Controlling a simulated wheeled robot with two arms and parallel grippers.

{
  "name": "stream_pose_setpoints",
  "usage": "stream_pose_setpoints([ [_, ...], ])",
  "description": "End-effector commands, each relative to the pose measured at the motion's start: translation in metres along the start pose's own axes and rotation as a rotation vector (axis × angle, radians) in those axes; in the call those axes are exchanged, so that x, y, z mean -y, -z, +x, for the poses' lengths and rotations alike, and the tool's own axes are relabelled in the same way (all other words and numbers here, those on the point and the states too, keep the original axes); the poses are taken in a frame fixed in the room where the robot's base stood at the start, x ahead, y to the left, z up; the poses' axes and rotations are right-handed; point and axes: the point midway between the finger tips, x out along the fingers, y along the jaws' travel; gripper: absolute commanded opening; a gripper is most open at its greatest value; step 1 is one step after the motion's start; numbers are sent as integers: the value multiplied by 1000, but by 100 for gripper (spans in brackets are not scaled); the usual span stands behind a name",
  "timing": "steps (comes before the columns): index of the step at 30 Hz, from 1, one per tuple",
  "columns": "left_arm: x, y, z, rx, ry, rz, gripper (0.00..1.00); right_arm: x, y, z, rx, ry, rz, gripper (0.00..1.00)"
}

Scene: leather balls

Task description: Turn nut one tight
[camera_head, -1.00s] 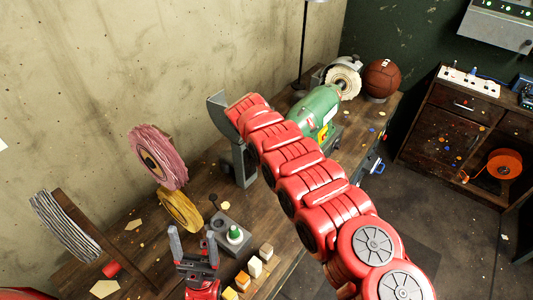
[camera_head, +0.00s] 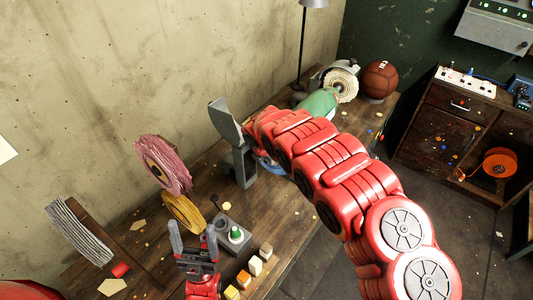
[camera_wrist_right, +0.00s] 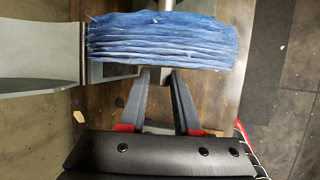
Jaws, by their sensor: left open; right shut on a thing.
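A blue layered buffing wheel (camera_wrist_right: 163,42) lies across the top of the right wrist view. Only a sliver of it shows in the head view (camera_head: 270,165), behind my right arm. The fingertips of my right gripper (camera_wrist_right: 159,76) meet just at the wheel's near face. They are closed on a small grey metal piece at the wheel's centre, which looks like the nut; the wheel and fingers mostly hide it. In the head view my right arm hides this gripper. My left gripper (camera_head: 192,240) is open and empty, fingers up, above the bench's near part.
A grey upright bracket (camera_head: 236,150) stands beside the blue wheel. A green machine body (camera_head: 318,102) is partly behind my right arm. Pink (camera_head: 165,163) and yellow (camera_head: 183,212) wheels, a box with a green button (camera_head: 236,233) and several small blocks are near my left gripper.

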Motion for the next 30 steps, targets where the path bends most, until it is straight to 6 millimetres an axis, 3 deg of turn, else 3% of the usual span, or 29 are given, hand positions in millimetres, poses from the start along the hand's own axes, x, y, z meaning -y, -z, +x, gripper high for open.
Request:
stream_pose_setpoints([
  [9, 1, 3, 17, 0, 0, 0, 75, 7, -3, 0, 2, -157, 70, 0],
  [30, 1, 3, 16, 0, 0, 0, 75, 10, 2, 3, -1, -371, 155, 0],
])
